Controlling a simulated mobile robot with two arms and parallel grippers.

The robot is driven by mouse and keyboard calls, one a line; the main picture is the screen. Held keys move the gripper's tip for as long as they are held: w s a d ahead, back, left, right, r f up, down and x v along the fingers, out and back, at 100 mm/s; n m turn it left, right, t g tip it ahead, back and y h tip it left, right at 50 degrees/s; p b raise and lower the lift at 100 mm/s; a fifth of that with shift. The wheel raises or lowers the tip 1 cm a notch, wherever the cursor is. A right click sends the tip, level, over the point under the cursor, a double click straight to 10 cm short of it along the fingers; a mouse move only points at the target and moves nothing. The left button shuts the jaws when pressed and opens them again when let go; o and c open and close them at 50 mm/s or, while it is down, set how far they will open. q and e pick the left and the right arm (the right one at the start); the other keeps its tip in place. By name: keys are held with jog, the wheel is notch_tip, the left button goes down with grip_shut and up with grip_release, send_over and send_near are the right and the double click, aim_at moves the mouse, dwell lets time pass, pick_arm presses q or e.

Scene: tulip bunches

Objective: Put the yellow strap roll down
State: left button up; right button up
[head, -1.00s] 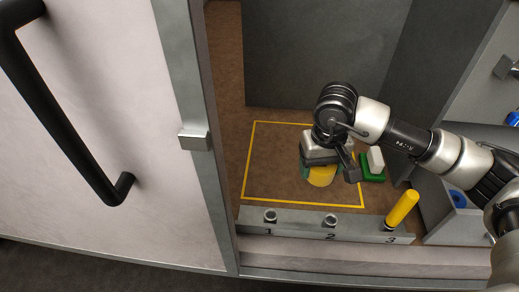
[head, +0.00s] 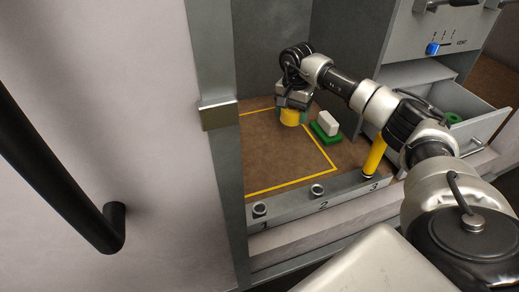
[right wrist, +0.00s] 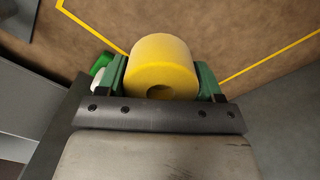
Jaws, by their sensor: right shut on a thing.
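The yellow strap roll (head: 290,117) is a short yellow cylinder, under my right gripper (head: 291,106) near the far part of the yellow outline (head: 318,140) on the brown floor. In the right wrist view the roll (right wrist: 162,60) sits between the two green fingers of my right gripper (right wrist: 162,80), its hole facing the camera. The gripper is shut on it. I cannot tell whether the roll touches the floor. My left gripper is not in view.
A green block with a white piece (head: 326,126) stands right of the roll. The front rail (head: 340,192) has numbered posts; a yellow cylinder (head: 375,155) stands at 3. An open drawer (head: 485,125) is at right, a door with a black handle (head: 60,160) at left.

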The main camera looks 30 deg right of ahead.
jog(key=shift+w+f, duration=0.1)
jog(key=shift+f, duration=0.15)
jog(key=b, duration=0.1)
send_over(255, 153)
notch_tip(255, 153, down, 7)
jog(key=shift+r, duration=0.1)
notch_tip(255, 153, down, 4)
jog(key=shift+w+r+b, duration=0.1)
jog(key=shift+b, duration=0.3)
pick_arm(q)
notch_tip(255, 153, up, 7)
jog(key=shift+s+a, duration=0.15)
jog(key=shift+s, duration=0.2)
pick_arm(e)
jog(key=o, duration=1)
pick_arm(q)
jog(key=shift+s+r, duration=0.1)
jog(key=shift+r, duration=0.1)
pick_arm(e)
jog(key=shift+r, duration=0.1)
